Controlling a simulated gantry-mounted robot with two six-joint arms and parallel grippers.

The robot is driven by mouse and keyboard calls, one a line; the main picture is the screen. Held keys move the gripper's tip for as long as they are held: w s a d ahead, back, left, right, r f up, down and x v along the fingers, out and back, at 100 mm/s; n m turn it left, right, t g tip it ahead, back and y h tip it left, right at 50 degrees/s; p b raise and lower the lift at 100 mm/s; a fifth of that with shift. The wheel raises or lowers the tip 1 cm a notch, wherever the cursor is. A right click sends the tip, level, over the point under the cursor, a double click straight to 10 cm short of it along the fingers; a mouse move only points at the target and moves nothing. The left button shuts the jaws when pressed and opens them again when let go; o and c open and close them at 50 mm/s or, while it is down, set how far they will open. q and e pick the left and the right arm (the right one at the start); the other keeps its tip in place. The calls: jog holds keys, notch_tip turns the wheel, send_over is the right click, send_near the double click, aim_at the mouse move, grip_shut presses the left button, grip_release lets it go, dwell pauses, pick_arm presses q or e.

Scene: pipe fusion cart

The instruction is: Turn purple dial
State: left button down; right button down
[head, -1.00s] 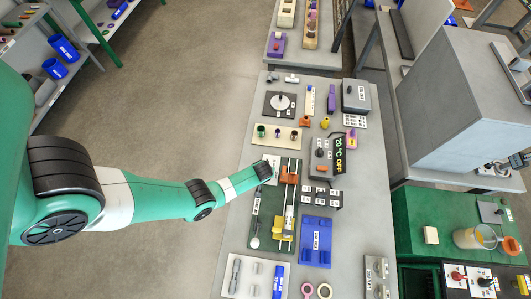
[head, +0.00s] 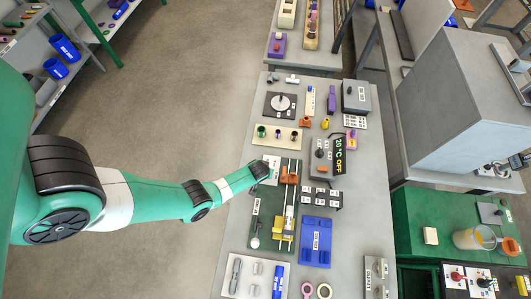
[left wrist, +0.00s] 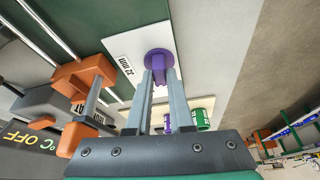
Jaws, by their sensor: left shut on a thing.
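The purple dial (left wrist: 157,62) has a round base and a raised grip, and is mounted on a pale plate with a "32 mm" label in the left wrist view. My left gripper (left wrist: 160,82) is shut on the grip of the dial, one finger on each side. In the head view my left gripper (head: 261,170) is at the left edge of the table, over the pale plate (head: 272,166). There the gripper hides the dial. My right gripper is in neither view.
A green bed with rails and an orange clamp (head: 290,178) lies right beside the plate. A grey heater box (head: 322,152) reading "20 °C OFF" stands further right. A pale board with several coloured sockets (head: 277,135) lies behind. The aisle on the left is clear.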

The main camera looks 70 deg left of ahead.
pick_arm(q)
jog(key=m+t, duration=0.1)
jog(key=m, duration=0.2)
jog(key=shift+s+a+h, duration=0.1)
jog(key=shift+h, duration=0.3)
jog(key=shift+m+t+h, duration=0.3)
jog(key=shift+m+h, duration=0.4)
jog(key=shift+m, duration=1.2)
jog(key=c, duration=0.8)
grip_release()
